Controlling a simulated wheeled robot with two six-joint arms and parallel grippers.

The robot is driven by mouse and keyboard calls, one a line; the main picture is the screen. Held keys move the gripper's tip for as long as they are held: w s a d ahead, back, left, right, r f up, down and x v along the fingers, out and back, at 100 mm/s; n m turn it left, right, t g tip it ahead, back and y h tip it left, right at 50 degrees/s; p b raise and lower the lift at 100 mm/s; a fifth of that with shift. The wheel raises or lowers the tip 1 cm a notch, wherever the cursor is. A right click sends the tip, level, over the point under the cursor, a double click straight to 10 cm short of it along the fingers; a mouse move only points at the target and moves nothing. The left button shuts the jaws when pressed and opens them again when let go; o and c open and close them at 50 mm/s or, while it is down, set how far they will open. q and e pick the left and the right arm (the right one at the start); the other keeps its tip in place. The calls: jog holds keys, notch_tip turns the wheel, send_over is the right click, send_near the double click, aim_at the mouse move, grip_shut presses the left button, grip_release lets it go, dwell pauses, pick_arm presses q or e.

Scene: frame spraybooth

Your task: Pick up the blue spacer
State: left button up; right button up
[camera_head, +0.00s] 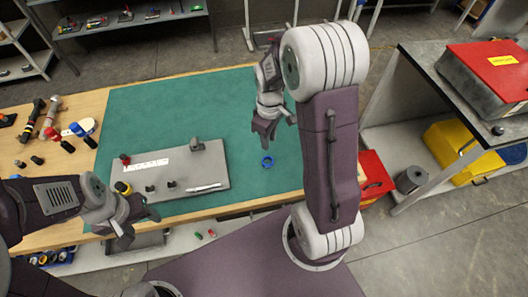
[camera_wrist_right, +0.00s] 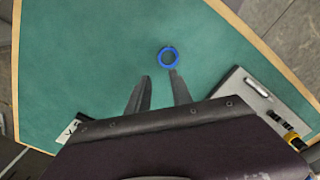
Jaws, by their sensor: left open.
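The blue spacer (camera_head: 267,166) is a small ring lying flat on the green mat (camera_head: 200,105), to the right of the grey plate. In the right wrist view the blue spacer (camera_wrist_right: 161,57) lies just beyond the fingertips, nearer the right finger. My right gripper (camera_head: 266,140) hangs above the mat, farther back than the spacer. Its fingers (camera_wrist_right: 159,76) are apart with nothing between them. My left gripper (camera_head: 141,230) is open and empty at the front left, near the front edge of the grey plate.
The grey plate (camera_head: 215,165) carries a pen, small dark knobs and a clamp-like block. Tools and small parts (camera_head: 50,120) lie on the wooden left side of the bench. A red-topped case (camera_head: 490,70) stands on the right-hand table. The mat around the spacer is clear.

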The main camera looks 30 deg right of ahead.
aim_at(270, 155)
jog(key=shift+s+a+f, duration=0.1)
jog(key=shift+s+f, duration=0.2)
jog(key=shift+f, duration=0.3)
jog(key=shift+s+f, duration=0.3)
jog(key=shift+f, duration=0.3)
jog(key=shift+w+f, duration=0.3)
jog(key=shift+f, duration=0.15)
jog(key=f, duration=0.5)
jog(key=shift+s+d, duration=0.25)
grip_shut()
